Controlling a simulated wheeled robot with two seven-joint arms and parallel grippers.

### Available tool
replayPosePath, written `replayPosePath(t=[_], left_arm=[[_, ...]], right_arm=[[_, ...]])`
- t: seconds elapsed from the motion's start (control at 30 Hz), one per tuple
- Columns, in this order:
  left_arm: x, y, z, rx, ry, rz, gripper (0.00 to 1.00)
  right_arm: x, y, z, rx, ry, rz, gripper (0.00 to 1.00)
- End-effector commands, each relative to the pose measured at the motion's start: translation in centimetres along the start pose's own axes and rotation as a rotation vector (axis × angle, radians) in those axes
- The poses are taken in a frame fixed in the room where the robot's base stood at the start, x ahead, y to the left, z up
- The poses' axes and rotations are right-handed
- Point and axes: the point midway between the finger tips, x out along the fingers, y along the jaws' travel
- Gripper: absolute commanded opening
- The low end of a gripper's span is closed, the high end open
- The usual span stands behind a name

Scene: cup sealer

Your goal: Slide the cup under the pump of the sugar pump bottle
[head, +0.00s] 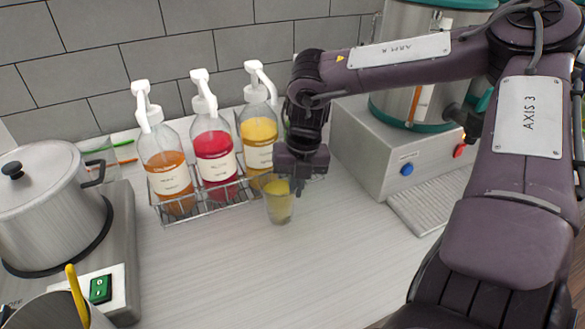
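A clear cup (279,207) stands upright on the counter, in front of the rack's right end and the yellow pump bottle (259,135). A red pump bottle (213,150) and an orange one (166,163) stand to the left, all with white pumps. Their labels are too small to read. My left gripper is not in view.
The bottles stand in a wire rack (205,210). A steel pot (50,200) on a burner is at left. A grey machine (365,150) with blue and red buttons and a drip grate (425,205) is at right. The front middle counter is clear.

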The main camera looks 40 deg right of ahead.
Motion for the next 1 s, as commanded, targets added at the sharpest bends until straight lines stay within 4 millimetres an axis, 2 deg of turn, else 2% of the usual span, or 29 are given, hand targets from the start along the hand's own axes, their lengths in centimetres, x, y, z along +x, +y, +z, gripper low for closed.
replayPosePath(t=[0.4,0.6,0.87,1.0], left_arm=[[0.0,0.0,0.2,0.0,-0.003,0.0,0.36],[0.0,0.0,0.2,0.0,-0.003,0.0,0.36],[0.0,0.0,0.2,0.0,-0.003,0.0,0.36],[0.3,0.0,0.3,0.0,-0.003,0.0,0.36]], right_arm=[[0.0,-0.1,0.1,0.003,-0.001,0.0,0.0],[0.0,-0.1,0.0,0.002,0.0,-0.001,0.28],[-0.1,-0.1,0.0,0.002,-0.001,-0.001,0.28],[-1.1,-0.1,0.1,0.001,-0.004,-0.001,0.28]])
